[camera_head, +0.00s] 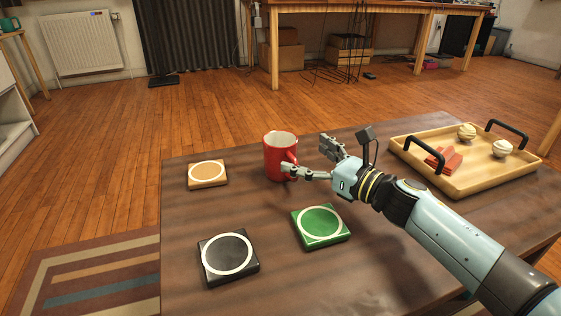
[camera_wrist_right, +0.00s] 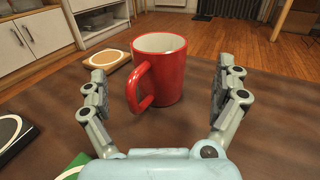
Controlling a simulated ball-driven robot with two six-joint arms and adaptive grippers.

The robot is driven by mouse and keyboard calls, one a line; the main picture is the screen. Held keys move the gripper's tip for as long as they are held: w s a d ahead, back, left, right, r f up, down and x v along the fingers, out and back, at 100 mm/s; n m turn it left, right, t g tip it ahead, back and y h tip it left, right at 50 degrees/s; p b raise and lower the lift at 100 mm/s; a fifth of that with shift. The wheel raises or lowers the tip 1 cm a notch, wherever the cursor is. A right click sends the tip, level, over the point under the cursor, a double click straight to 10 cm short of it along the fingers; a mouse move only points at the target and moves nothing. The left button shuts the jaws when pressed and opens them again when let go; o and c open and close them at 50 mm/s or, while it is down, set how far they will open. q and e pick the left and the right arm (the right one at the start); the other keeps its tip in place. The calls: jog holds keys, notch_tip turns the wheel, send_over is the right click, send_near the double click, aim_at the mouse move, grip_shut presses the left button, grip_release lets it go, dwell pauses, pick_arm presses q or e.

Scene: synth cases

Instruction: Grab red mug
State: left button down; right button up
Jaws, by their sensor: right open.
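The red mug (camera_head: 275,158) stands upright on the dark wooden table, with a white inside. Its handle faces my right gripper (camera_head: 308,160), which comes in from the right at the mug's height. In the right wrist view the mug (camera_wrist_right: 163,75) stands ahead between the two spread fingers, its handle pointing left and toward me. My right gripper (camera_wrist_right: 160,100) is open and empty in that view, with a gap visible on the mug's right side. In the head view one fingertip overlaps the mug near its handle; I cannot tell whether it touches. My left gripper is not in view.
A tan coaster (camera_head: 208,174), a black coaster (camera_head: 228,256) and a green coaster (camera_head: 321,227) lie on the table (camera_head: 185,222). A wooden tray (camera_head: 478,183) with black handles holds red blocks and two pale round things at the right.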

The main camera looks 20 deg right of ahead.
aim_at(293, 146)
jog(key=b+x, duration=0.1)
jog(key=x, duration=0.4)
jog(key=shift+a+r, duration=0.1)
jog(key=shift+r, duration=0.05)
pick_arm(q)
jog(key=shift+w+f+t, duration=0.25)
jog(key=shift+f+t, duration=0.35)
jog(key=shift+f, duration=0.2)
pick_arm(e)
jog(key=shift+c, duration=0.3)
jog(key=c, duration=1.4)
jog(key=shift+c, duration=0.6)
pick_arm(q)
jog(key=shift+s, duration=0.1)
pick_arm(e)
jog(key=shift+r, duration=0.2)
